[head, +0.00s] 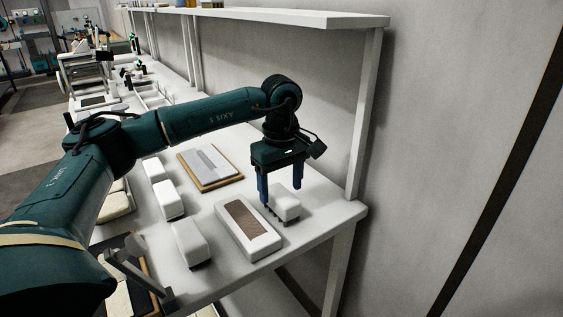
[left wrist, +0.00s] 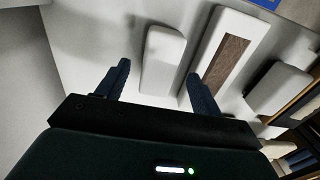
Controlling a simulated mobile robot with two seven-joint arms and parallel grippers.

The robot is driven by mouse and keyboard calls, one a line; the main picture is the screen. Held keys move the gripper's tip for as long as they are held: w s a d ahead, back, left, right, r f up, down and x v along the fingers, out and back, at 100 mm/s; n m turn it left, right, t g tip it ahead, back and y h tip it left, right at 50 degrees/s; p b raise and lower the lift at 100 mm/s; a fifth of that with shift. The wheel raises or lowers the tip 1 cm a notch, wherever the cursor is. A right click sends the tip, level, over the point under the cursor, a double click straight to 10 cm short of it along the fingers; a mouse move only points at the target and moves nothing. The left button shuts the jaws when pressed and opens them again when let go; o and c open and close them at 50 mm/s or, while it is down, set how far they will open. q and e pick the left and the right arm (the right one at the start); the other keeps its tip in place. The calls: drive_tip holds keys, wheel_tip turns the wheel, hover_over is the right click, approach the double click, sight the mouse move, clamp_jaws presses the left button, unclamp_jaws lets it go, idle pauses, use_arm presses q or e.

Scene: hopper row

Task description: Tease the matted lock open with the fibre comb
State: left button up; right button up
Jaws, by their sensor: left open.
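A white block with dark prongs under its lower edge (head: 285,203), which looks like the fibre comb, stands on the bench near the right end. My left gripper (head: 281,192) is open above it, one finger on the near side; whether it touches is unclear. In the left wrist view the block (left wrist: 163,62) lies beyond and between the spread fingers (left wrist: 158,88). Beside it is a long white holder (head: 265,244) with a brown, fibrous-looking strip (head: 245,220), possibly the matted lock. The holder also shows in the left wrist view (left wrist: 208,50). My right gripper is not in view.
Other white blocks stand to the left, at the front (head: 190,243), middle (head: 168,200) and back (head: 154,170). A wood-edged board with a grey plate (head: 210,165) lies behind. A shelf post (head: 364,115) and the wall are close on the right.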

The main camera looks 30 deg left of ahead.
sight(281, 194)
use_arm(q)
drive_tip(key=shift+f, duration=2.4)
drive_tip(key=shift+c, duration=0.6)
drive_tip(key=c, duration=0.9)
drive_tip(key=o, duration=0.7)
drive_tip(key=shift+c, duration=0.2)
drive_tip(key=shift+r, duration=0.15)
drive_tip(key=shift+r+p, duration=0.7)
drive_tip(key=shift+r, duration=0.15)
drive_tip(key=shift+c, duration=0.4)
